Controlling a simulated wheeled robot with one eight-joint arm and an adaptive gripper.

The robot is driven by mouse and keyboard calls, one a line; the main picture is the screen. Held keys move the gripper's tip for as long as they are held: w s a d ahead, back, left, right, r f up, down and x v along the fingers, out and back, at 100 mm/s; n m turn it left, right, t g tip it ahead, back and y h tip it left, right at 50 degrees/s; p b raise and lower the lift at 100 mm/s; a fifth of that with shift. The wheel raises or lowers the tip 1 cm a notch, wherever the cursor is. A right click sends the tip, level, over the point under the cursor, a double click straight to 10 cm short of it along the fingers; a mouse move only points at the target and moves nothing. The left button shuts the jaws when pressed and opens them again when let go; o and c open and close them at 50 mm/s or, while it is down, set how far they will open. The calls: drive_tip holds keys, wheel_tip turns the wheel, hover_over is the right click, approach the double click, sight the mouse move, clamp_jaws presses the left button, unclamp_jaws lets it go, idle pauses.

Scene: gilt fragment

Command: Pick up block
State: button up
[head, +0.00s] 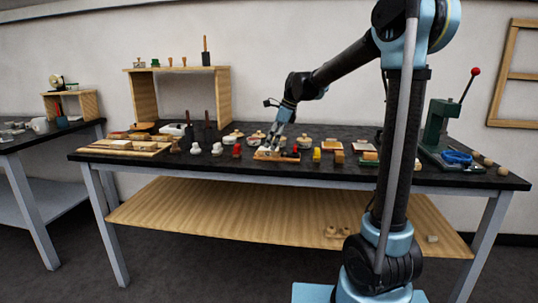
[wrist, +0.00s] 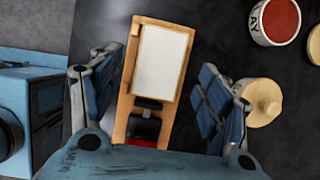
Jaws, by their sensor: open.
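My gripper (head: 277,143) is open, low over the dark table's front middle. In the wrist view its two blue-grey fingers (wrist: 157,68) stand apart on either side of a narrow wooden tray (wrist: 125,98). The tray holds a white rectangular pad (wrist: 162,62) and a dark block (wrist: 143,128). A red piece (wrist: 142,143) shows at the near end, partly hidden by my gripper's body. Nothing is between the fingertips that I can see being gripped. Several small blocks stand on the table, among them a yellow one (head: 316,155); I cannot tell which one the task means.
A round tin with a red top (wrist: 274,22) and a round wooden-knobbed item (wrist: 262,100) lie right of my gripper in the wrist view. The table (head: 470,182) is crowded along its front. A green press (head: 437,125) stands at right, a wooden shelf (head: 222,95) at back left.

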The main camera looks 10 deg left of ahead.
drive_tip(key=shift+x, duration=1.45)
drive_tip(key=c, duration=1.2)
drive_tip(key=shift+o, duration=0.2)
drive_tip(key=shift+r, duration=0.15)
wheel_tip(320, 180, up, 10)
